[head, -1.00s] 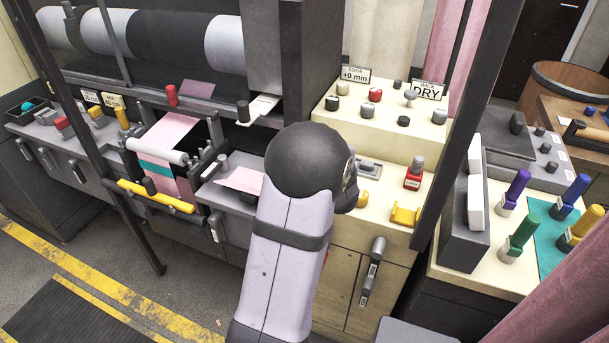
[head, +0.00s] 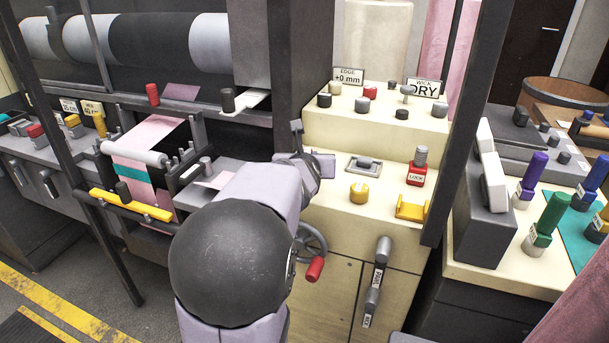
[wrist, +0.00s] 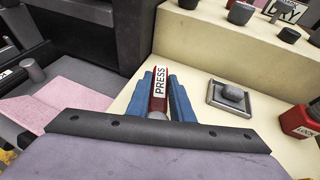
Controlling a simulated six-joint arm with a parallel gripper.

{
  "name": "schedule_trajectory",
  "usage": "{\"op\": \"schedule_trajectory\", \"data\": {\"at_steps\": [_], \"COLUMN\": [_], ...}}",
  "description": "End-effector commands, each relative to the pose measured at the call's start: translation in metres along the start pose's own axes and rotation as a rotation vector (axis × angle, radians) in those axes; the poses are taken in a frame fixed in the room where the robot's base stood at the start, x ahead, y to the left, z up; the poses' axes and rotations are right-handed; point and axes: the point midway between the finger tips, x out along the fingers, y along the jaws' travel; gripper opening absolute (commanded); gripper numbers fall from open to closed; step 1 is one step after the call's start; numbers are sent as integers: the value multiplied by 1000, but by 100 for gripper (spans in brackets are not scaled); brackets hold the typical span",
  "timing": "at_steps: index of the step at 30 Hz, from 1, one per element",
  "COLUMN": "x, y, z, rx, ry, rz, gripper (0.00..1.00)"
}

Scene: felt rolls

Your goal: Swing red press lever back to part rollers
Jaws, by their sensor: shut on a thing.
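The red press lever (wrist: 159,88), marked PRESS, stands in the middle of the wrist view. My gripper (wrist: 166,82) is shut on it, with a blue finger on each side of the red grip. The lever's lower end is hidden by my gripper. In the head view my arm hides most of the lever and my fingers. A pale roller (head: 133,153) with pink and teal felt under it is at left in the head view. I cannot tell whether the rollers of the press are together or apart.
Right of the lever are a grey switch (head: 364,165), a yellow knob (head: 359,192), a red LOCK block (head: 417,172) and a yellow bracket (head: 411,209). A handwheel with a red handle (head: 314,268) is below. A raised cream ledge (head: 385,130) with several knobs stands behind.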

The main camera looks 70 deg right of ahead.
Motion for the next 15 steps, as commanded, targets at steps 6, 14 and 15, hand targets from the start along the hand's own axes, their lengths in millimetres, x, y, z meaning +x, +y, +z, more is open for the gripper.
{"op": "schedule_trajectory", "data": {"at_steps": [6,14,15], "x": [4,1,1], "y": [-3,-6,-6], "z": [-5,-3,-3], "rx": [27,59,64], "ry": [-15,-7,-7], "rz": [-62,-132,-141], "gripper": [0,0,0]}}
